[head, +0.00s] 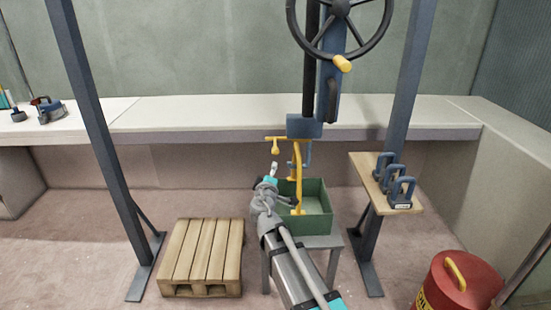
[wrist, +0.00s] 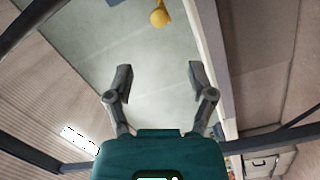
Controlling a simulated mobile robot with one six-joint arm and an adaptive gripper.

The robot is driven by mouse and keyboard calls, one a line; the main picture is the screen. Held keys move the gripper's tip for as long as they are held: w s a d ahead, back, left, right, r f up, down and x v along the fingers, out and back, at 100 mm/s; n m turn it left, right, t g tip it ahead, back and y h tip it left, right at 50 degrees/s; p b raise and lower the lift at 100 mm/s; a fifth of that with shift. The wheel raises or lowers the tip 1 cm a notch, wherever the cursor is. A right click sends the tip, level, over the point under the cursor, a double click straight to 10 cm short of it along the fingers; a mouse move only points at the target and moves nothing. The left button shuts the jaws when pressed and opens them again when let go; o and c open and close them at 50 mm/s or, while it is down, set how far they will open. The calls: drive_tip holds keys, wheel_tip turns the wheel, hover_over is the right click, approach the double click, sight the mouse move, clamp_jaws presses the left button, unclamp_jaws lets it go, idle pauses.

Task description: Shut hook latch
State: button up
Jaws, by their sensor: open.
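A yellow hook-like fitting (head: 298,175) hangs below a blue block (head: 304,125) at the middle of the head view. A yellow arm reaches left from its top and ends in a hanging rounded knob (head: 275,149). I cannot tell which yellow part is the latch itself. In the wrist view a yellow rounded knob (wrist: 160,18) shows at the top edge, beyond my fingertips. My gripper (wrist: 158,75) is open with nothing between its fingers. In the head view my gripper (head: 273,170) is just below the knob and left of the yellow fitting, and looks apart from both.
A green bin (head: 318,208) on a grey stand is below the fitting, partly behind my arm. A black handwheel (head: 340,10) is above. Blue shackle-like pieces (head: 385,165) stand on a wooden shelf (head: 366,180) at right. A pallet (head: 203,255) and red drum (head: 455,285) are on the floor.

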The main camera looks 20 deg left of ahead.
sight(275, 153)
drive_tip(key=shift+w, duration=0.15)
drive_tip(key=w, duration=0.4)
drive_tip(key=w+a, duration=0.1)
drive_tip(key=w, duration=0.4)
drive_tip(key=w+a, duration=0.1)
drive_tip(key=w, duration=0.3)
drive_tip(key=shift+w+a, duration=0.15)
drive_tip(key=shift+w, duration=0.05)
drive_tip(key=shift+c, duration=0.2)
clamp_jaws()
idle(0.3)
